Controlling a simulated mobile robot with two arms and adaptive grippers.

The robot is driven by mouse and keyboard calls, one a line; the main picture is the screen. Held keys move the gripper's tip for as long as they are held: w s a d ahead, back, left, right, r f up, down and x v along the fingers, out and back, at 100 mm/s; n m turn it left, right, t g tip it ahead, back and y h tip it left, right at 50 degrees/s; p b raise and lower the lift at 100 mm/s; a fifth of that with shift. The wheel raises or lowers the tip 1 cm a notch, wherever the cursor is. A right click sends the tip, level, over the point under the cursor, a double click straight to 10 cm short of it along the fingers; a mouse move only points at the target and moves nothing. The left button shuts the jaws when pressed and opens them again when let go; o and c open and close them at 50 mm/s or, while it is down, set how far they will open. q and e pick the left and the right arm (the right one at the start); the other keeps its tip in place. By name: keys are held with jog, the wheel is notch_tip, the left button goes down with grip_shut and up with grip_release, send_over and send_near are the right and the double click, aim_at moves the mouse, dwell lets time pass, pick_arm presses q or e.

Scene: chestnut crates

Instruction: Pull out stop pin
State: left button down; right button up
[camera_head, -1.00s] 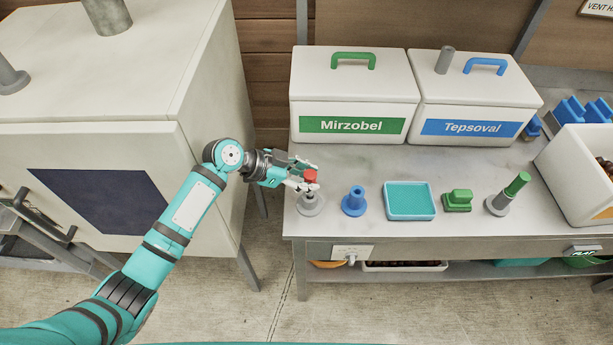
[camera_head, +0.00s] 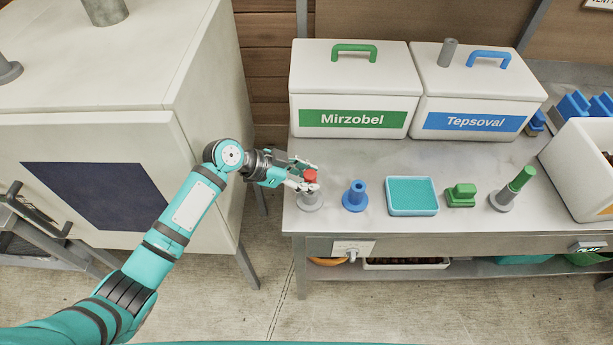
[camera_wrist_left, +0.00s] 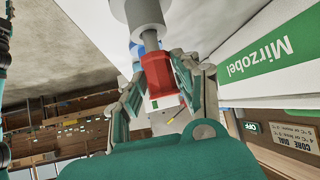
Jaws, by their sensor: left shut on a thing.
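The stop pin has a red head (camera_head: 310,176) and sits upright in a grey round holder (camera_head: 310,200) at the left end of the bench. My left gripper (camera_head: 303,182) comes in from the left and is shut on the red head. In the left wrist view the red head (camera_wrist_left: 160,75) is between the two fingers (camera_wrist_left: 163,88), with a grey shaft running from it into the pale round holder (camera_wrist_left: 143,15). My right gripper is not in view.
To the right on the bench (camera_head: 340,225) stand a blue flanged piece (camera_head: 355,196), a teal tray (camera_head: 389,209), a green block (camera_head: 461,195) and a green-topped grey pin (camera_head: 513,189). The Mirzobel (camera_head: 315,90) and Tepsoval (camera_head: 485,95) boxes are behind. A white cabinet (camera_head: 90,125) stands left.

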pick_arm(q)
jog(key=shift+f+b, duration=1.1)
jog(key=shift+f, duration=0.3)
jog(key=c, duration=0.9)
grip_release()
jog(key=shift+r, duration=0.1)
